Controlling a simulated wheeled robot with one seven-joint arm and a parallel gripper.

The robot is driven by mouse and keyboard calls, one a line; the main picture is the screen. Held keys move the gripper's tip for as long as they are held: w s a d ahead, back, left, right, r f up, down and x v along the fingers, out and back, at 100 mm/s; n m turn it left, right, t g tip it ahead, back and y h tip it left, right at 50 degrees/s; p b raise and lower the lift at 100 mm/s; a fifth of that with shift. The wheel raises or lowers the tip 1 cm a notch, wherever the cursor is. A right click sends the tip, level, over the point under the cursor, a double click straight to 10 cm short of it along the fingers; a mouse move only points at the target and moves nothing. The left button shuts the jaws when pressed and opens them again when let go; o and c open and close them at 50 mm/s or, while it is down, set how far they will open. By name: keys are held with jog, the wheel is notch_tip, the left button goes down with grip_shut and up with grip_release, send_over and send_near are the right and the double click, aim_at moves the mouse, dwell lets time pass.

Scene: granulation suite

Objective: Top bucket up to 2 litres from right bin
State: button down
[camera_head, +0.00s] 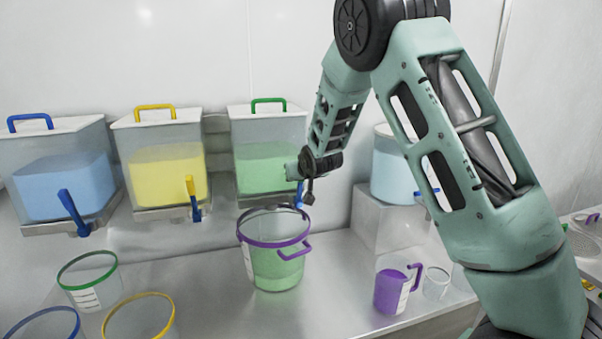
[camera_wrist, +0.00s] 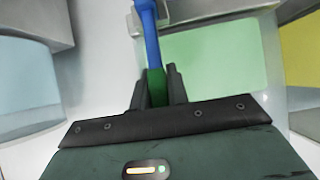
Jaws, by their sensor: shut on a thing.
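The right bin (camera_head: 265,170) is clear, with a green handle on its lid and green contents; in the wrist view its green side (camera_wrist: 215,60) fills the middle. Its tap lever (camera_wrist: 148,22) is blue with a green end. My gripper (camera_wrist: 157,88) is shut on that green end; in the head view my gripper (camera_head: 305,178) is at the bin's lower right front. The bucket (camera_head: 276,268), clear with a purple rim and handle, stands upright on the bench below this bin.
Blue (camera_head: 60,188) and yellow (camera_head: 168,175) bins hang to the left. Empty green-rimmed (camera_head: 90,290), yellow-rimmed (camera_head: 140,318) and blue-rimmed buckets stand front left. A purple jug (camera_head: 391,292) and a small glass (camera_head: 435,284) stand right, before a light-blue container (camera_head: 390,178) on a block.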

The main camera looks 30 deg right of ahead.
jog(key=shift+w+r, duration=0.1)
jog(key=shift+w, duration=0.05)
dwell(0.3)
jog(key=c, duration=1.4)
grip_release()
jog(key=shift+o, duration=0.2)
jog(key=shift+s+a+r, duration=0.15)
jog(key=shift+s+r, duration=0.1)
jog(key=shift+s, duration=0.2)
jog(key=v, duration=1.6)
jog(key=shift+r+p, duration=0.25)
jog(key=shift+p, duration=0.15)
